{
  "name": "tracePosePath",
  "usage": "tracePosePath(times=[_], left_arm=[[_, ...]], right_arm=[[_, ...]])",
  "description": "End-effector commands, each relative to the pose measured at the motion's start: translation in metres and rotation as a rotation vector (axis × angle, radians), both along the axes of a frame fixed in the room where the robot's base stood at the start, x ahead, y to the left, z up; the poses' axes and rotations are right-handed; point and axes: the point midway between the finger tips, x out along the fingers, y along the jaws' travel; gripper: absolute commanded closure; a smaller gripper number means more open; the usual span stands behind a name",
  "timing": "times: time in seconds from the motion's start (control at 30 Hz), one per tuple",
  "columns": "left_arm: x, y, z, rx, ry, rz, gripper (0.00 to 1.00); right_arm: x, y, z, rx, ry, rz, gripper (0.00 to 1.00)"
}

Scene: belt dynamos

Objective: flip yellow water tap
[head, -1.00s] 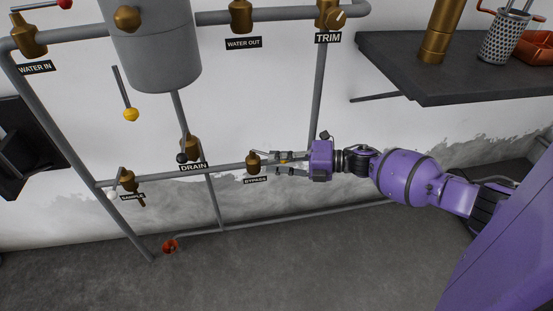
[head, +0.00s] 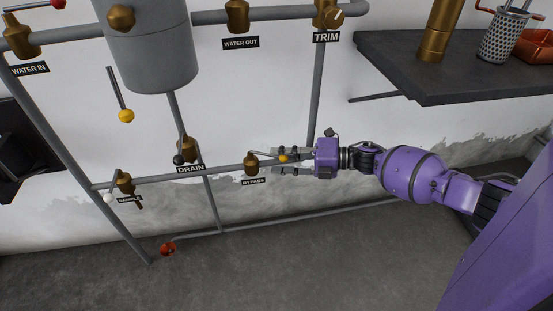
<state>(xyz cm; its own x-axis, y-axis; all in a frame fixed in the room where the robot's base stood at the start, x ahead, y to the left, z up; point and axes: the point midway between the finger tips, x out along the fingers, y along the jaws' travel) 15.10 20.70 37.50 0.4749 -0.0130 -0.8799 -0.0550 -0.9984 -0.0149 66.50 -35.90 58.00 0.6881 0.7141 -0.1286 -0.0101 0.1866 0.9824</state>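The brass bypass valve (head: 250,165) sits on the lower horizontal pipe, above its BYPASS label. Its thin lever points right and ends in a yellow-orange knob (head: 283,158). My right gripper (head: 280,161) reaches in from the right, its two grey fingers spread apart. The knob shows between the fingers, nearer the upper one; I cannot tell whether it touches. Another lever with a yellow knob (head: 126,116) hangs down below the grey tank at the left, clear of my gripper. My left gripper is not in view.
The drain valve (head: 187,148) and sample valve (head: 125,182) are on the pipes to the left. A dark shelf (head: 450,75) with a brass cylinder and a perforated cup juts out at upper right. Grey floor below is mostly clear, except a red wheel (head: 168,249).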

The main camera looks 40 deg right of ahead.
Motion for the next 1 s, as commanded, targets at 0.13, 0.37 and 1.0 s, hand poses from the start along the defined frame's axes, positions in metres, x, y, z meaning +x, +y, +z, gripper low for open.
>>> tracePosePath(times=[0.13,0.37,1.0], left_arm=[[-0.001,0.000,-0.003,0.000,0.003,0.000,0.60],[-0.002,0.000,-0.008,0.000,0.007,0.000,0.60],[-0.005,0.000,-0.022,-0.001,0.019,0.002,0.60]], right_arm=[[-0.003,-0.010,0.000,0.000,0.000,0.002,0.71],[-0.006,-0.025,0.002,-0.001,0.001,0.005,0.71],[-0.013,-0.070,0.009,-0.006,0.000,-0.007,0.71]])
